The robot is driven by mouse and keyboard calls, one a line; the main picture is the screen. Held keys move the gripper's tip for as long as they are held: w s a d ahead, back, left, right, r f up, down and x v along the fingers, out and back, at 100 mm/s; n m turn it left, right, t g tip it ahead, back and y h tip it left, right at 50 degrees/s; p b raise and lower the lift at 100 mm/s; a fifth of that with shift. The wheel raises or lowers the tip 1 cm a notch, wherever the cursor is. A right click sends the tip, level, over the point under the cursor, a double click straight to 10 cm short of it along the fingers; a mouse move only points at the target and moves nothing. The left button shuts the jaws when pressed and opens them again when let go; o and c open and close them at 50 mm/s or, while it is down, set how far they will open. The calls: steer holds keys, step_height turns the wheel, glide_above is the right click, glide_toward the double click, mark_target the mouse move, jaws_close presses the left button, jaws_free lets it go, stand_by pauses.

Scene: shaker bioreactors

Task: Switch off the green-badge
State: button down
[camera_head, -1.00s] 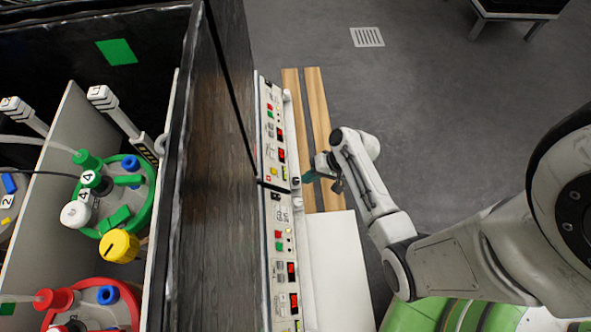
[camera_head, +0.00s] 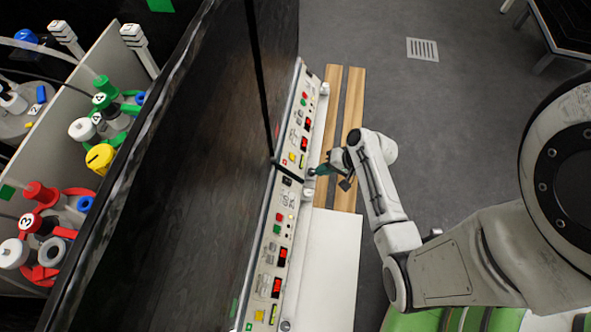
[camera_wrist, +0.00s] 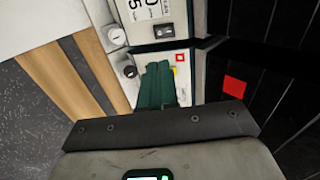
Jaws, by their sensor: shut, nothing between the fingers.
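Two control panels stand end to end along the black cabinet. The far panel (camera_head: 297,128) and the near panel (camera_head: 271,255) each carry red and green buttons and red displays. A black rocker switch (camera_wrist: 164,30) shows on the panel in the wrist view, beyond my fingers; it also shows near the seam in the head view (camera_head: 287,181). A small red square badge (camera_wrist: 180,57) is beside the seam. A green badge (camera_head: 160,5) is on the black cabinet, top left. My gripper (camera_head: 312,172) is shut and empty beside the seam; its teal fingers (camera_wrist: 156,68) point at the panels. Contact is unclear.
Bioreactor vessels with green tops (camera_head: 110,115) and red tops (camera_head: 45,220) stand inside the cabinet, left. Knobs (camera_wrist: 115,36) protrude from the panels' side. A white surface (camera_head: 325,265) and wooden slats (camera_head: 350,115) lie right of the panels.

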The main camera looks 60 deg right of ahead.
mark_target(290, 183)
steer(key=b+x, duration=0.7)
steer(key=x, duration=0.5)
steer(key=shift+f, duration=0.4)
steer(key=shift+w+a+f+b, duration=0.25)
steer(key=shift+w+f+b, duration=0.15)
steer(key=shift+w+b, duration=0.15)
steer(key=shift+f, duration=0.1)
steer(key=shift+w+a+f, duration=0.1)
steer(key=shift+f, duration=0.35)
steer(key=shift+r, duration=0.15)
